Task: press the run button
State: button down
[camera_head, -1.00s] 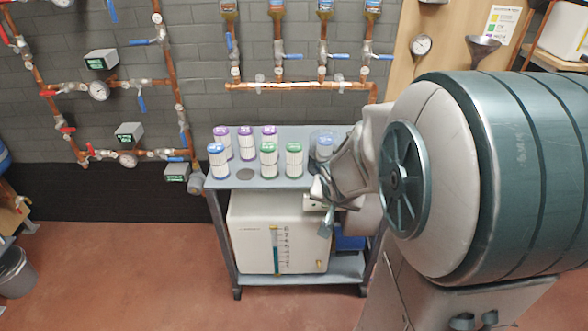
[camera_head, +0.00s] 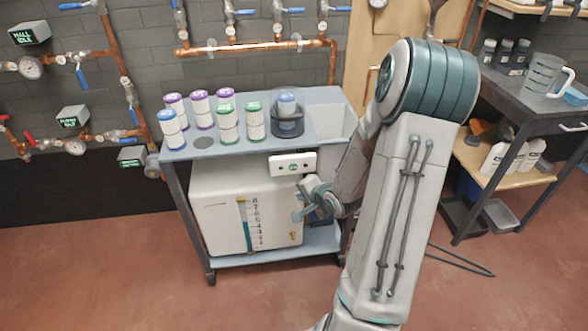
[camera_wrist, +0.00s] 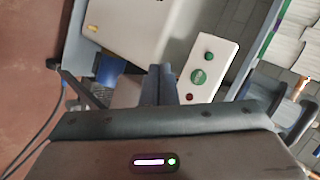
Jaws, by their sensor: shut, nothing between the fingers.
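A white control panel (camera_head: 278,163) is fixed under the front edge of the cart's top shelf, above the white tank. In the wrist view the panel (camera_wrist: 222,58) carries a small green button (camera_wrist: 208,57), a round green piece with white marking (camera_wrist: 198,76), and a small red button (camera_wrist: 189,97). The lettering is too small to read, so I cannot tell which one is the run button. My gripper (camera_head: 299,213) is shut and empty, below the panel and in front of the tank. In the wrist view its fingertips (camera_wrist: 160,68) lie left of the panel, apparently apart from it.
The cart's top shelf (camera_head: 220,147) holds several filter cartridges and a dark round holder (camera_head: 287,123) with a blue-topped cartridge. The white tank (camera_head: 215,205) has a level gauge. A workbench (camera_head: 510,105) stands at right. Floor in front of the cart is clear.

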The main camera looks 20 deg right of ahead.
aim_at(293, 167)
jog(key=shift+w, duration=0.1)
jog(key=w+d, duration=0.2)
jog(key=w, duration=0.6)
jog(key=shift+w+d+p, duration=0.15)
jog(key=shift+d+p, duration=0.05)
jog(key=shift+p, duration=0.2)
dwell(1.7)
jog(key=shift+w+d+p, duration=0.1)
jog(key=shift+w+p, duration=0.3)
jog(key=shift+w+d+p, duration=0.1)
jog(key=shift+w+p, duration=0.25)
dwell(0.5)
jog(key=shift+s, duration=0.15)
jog(key=shift+s+a, duration=0.2)
jog(key=shift+s, duration=0.4)
